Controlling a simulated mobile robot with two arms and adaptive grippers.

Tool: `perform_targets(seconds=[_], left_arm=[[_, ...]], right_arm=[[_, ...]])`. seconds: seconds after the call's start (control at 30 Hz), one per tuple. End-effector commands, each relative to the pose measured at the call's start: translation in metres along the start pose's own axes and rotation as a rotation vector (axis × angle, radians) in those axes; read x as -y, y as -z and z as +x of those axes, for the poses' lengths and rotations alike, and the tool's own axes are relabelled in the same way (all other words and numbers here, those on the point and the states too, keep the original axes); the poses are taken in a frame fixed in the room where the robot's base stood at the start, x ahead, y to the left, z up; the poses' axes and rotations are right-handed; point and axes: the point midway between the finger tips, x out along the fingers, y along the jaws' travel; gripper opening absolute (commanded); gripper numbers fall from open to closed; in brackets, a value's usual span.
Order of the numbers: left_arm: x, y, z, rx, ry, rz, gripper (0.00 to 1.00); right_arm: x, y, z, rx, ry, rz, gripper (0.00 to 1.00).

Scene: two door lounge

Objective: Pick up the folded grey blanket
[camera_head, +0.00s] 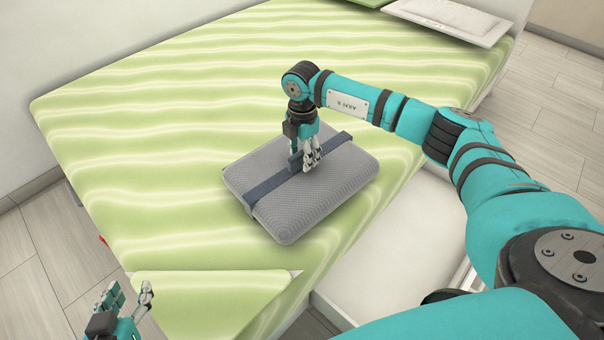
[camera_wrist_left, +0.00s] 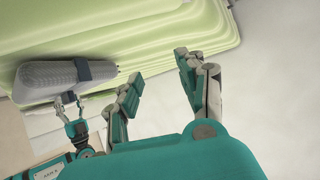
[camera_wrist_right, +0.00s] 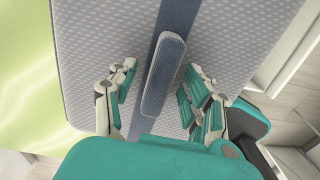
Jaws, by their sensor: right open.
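The folded grey blanket (camera_head: 325,195) lies flat on the green striped bed near its edge, with a dark blue strap (camera_head: 264,187) around it. A raised handle on the strap (camera_wrist_right: 163,75) shows in the right wrist view. My right gripper (camera_head: 312,163) is over the blanket, pointing down; in the right wrist view its open fingers (camera_wrist_right: 155,95) stand on either side of the handle, apart from it. My left gripper (camera_head: 132,296) is open and empty at the lower left, away from the blanket. The left wrist view also shows the blanket (camera_wrist_left: 50,75).
The green striped bed (camera_head: 150,110) fills the middle, with free room left of and behind the blanket. A white pillow-like item (camera_head: 450,18) lies at the far right end. A wall stands behind, and wooden floor (camera_head: 560,110) shows at the right.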

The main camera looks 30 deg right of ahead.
Motion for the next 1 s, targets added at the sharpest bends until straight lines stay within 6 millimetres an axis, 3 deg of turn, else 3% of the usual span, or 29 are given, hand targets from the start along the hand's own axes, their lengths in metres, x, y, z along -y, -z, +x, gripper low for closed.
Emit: perform_targets(seconds=[0.13, 0.37, 0.73, 1.0], left_arm=[[-0.0017, 0.0110, 0.0020, -0.059, -0.004, 0.000, 0.40], [-0.0018, 0.0125, 0.0017, -0.064, -0.004, 0.000, 0.40], [-0.0019, 0.0119, 0.0018, -0.062, -0.004, 0.000, 0.40], [-0.0020, 0.0117, 0.0018, -0.062, -0.004, 0.000, 0.40]], right_arm=[[-0.0002, 0.0000, 0.0081, 0.000, -0.001, 0.000, 0.50], [-0.0003, 0.0001, 0.0081, 0.000, -0.001, -0.001, 0.50], [-0.0003, 0.0003, 0.0079, -0.001, -0.001, -0.001, 0.02], [-0.0003, 0.0003, 0.0078, -0.001, -0.001, -0.001, 0.00]])
